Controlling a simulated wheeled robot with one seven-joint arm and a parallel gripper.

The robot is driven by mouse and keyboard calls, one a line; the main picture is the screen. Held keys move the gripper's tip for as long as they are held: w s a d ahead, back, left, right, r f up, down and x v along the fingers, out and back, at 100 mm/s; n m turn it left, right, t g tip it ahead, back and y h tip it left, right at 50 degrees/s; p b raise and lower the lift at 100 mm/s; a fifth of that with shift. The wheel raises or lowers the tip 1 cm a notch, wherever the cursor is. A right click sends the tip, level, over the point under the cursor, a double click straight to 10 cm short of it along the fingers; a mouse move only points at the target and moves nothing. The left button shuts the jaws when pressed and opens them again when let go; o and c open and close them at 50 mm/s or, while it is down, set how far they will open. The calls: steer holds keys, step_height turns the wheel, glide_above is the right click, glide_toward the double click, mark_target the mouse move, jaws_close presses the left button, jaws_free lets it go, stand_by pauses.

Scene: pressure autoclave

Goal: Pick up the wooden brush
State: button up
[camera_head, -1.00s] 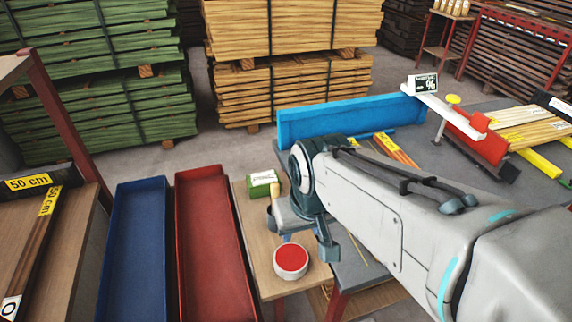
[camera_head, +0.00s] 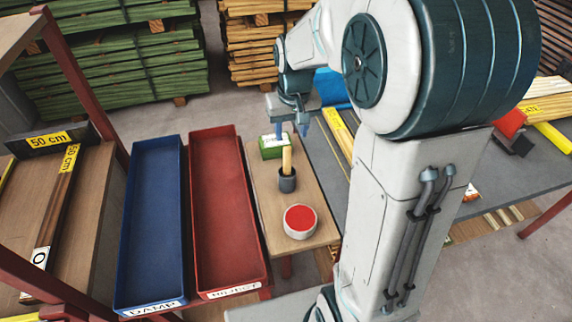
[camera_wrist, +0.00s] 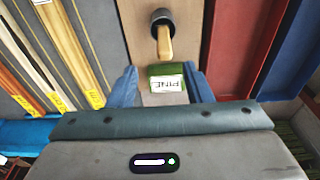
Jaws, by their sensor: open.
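My gripper (camera_head: 292,130) is open and empty, above the green box labelled PINE (camera_head: 273,149) and beyond the brush. In the wrist view the green box (camera_wrist: 166,84) lies between my fingers in the picture, and the brush is beyond the fingertips.
A white tub with a red top (camera_head: 300,221) stands nearer on the same wooden table (camera_head: 322,205). A red tray (camera_head: 228,215) and a blue tray (camera_head: 150,225) lie to the left. A grey worktable (camera_head: 500,180) with wooden strips is on the right.

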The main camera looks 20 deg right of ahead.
mark_target(287, 147)
steer(key=f, duration=0.4)
steer(key=shift+w+f, duration=0.25)
steer(key=shift+w, duration=0.05)
steer(key=shift+w+a+f+p, duration=0.1)
steer(key=shift+w+f+p, duration=0.1)
steer(key=shift+f, duration=0.65)
steer(key=shift+w+a+f+p, duration=0.15)
steer(key=shift+f+p, duration=0.05)
steer(key=shift+f, duration=0.7)
steer(key=shift+w+a+f+p, duration=0.1)
steer(key=shift+w+f+p, duration=0.1)
steer(key=shift+f, duration=0.65)
jaws_close()
